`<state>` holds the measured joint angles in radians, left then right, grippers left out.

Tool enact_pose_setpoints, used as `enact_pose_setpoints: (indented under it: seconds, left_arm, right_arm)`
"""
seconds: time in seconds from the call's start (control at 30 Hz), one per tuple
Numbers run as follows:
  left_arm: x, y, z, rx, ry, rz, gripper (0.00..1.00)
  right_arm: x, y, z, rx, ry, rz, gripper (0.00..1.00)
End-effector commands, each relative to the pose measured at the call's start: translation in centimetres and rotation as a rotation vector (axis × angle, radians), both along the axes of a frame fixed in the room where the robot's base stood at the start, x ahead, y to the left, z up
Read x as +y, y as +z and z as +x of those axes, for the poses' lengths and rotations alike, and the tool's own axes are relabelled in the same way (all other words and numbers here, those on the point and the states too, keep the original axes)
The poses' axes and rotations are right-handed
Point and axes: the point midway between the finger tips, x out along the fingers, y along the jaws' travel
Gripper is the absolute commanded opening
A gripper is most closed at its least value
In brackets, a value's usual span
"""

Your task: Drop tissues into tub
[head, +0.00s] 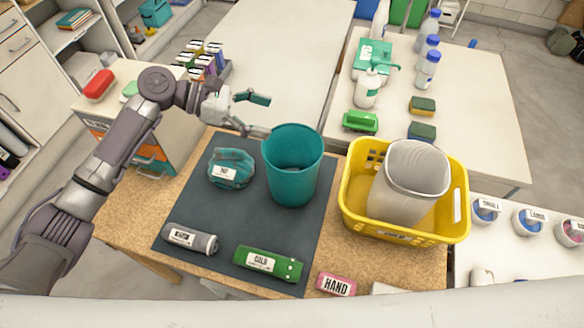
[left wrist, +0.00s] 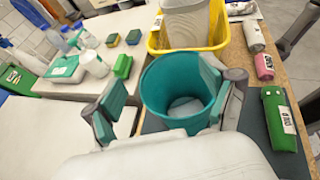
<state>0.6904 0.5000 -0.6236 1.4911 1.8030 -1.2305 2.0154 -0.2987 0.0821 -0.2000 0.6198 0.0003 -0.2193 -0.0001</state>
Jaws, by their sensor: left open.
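A teal tub (head: 291,172) stands upright on the dark mat (head: 220,222); it also shows in the left wrist view (left wrist: 160,104). A pale patch shows at its bottom, and I cannot tell what it is. My left gripper (head: 254,112) is open with nothing between its fingers, at the tub's far left side. In the left wrist view (left wrist: 163,95) one finger overlaps the tub's rim and the other is left of the tub; contact is unclear. I cannot identify any tissues for certain. A teal, soft-looking labelled bundle (head: 233,163) lies left of the tub. My right gripper is not in view.
A yellow basket (head: 392,236) holding a grey bin (head: 408,185) stands right of the tub. A grey roll (head: 192,239) and a green COLD pack (head: 268,264) lie at the mat's front. A pink HAND item (head: 336,285) lies beside it. The white table behind is mostly clear.

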Motion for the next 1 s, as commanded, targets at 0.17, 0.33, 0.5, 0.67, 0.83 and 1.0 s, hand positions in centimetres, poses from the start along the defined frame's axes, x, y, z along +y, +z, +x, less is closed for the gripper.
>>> enact_pose_setpoints:
  seconds: [0.17, 0.33, 0.5, 0.67, 0.83, 1.0]
  left_arm:
    - [3.8, 1.5, 0.1, -0.001, 0.003, 0.002, 0.84]
    - [6.5, 2.6, 0.2, -0.001, 0.003, 0.002, 0.84]
    - [7.7, 3.2, 0.1, 0.000, 0.001, 0.000, 0.84]
    - [7.9, 3.3, 0.1, 0.000, 0.001, 0.000, 0.84]
    - [7.9, 3.3, 0.1, -0.001, 0.001, 0.000, 0.84]
    - [7.9, 3.3, 0.1, 0.000, 0.000, 0.000, 0.84]
  right_arm:
    - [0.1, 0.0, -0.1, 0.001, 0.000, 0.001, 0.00]
    - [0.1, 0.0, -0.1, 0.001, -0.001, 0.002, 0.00]
    - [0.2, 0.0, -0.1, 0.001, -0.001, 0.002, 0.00]
    - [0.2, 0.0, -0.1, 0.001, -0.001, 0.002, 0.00]
    - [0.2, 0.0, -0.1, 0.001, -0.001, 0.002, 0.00]
    - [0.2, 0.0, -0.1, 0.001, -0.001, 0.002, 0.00]
